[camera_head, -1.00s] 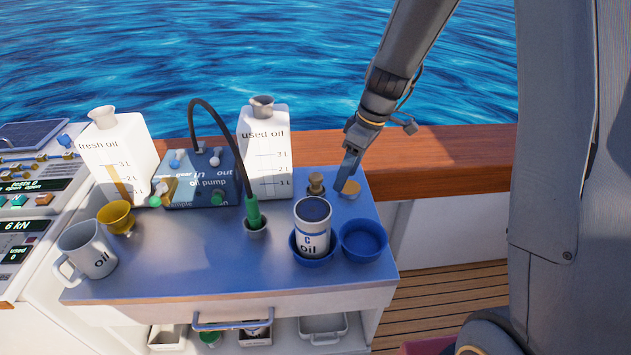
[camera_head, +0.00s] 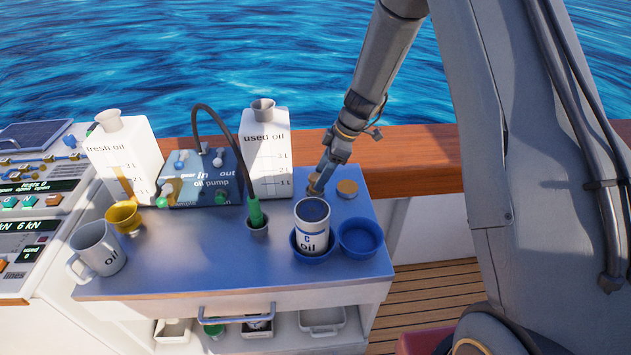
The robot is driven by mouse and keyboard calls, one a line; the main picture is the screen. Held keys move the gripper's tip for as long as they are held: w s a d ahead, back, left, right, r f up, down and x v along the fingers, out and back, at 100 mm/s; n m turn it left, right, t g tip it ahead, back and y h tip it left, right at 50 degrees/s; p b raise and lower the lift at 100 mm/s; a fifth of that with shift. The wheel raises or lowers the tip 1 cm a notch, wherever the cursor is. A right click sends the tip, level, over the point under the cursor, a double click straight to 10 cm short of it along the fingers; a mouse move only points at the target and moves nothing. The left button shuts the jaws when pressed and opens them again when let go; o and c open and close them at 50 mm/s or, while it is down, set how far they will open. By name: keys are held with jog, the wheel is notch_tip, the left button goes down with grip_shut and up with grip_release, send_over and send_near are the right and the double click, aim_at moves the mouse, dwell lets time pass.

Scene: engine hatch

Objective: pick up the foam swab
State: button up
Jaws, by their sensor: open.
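My gripper (camera_head: 318,187) is open and reaches down at the back right of the blue-topped cart (camera_head: 190,265). Its fingers are at a small brown knobbed piece (camera_head: 312,183), which looks like the foam swab. The fingers partly cover this piece, and I cannot tell whether they touch it. A flat tan disc (camera_head: 347,187) lies just to the right of the gripper, apart from it.
An oil filter can (camera_head: 312,231) stands in a blue bowl, with an empty blue bowl (camera_head: 360,238) beside it. The used oil jug (camera_head: 265,155), the oil pump (camera_head: 203,180) with its hose and a green nozzle (camera_head: 256,213) stand to the left. The front middle is clear.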

aim_at(318, 176)
jog(key=shift+p+x, duration=0.4)
jog(key=shift+x, duration=0.9)
jog(key=c, duration=1.1)
jog(key=shift+r+b, duration=1.7)
jog(key=shift+r, duration=3.3)
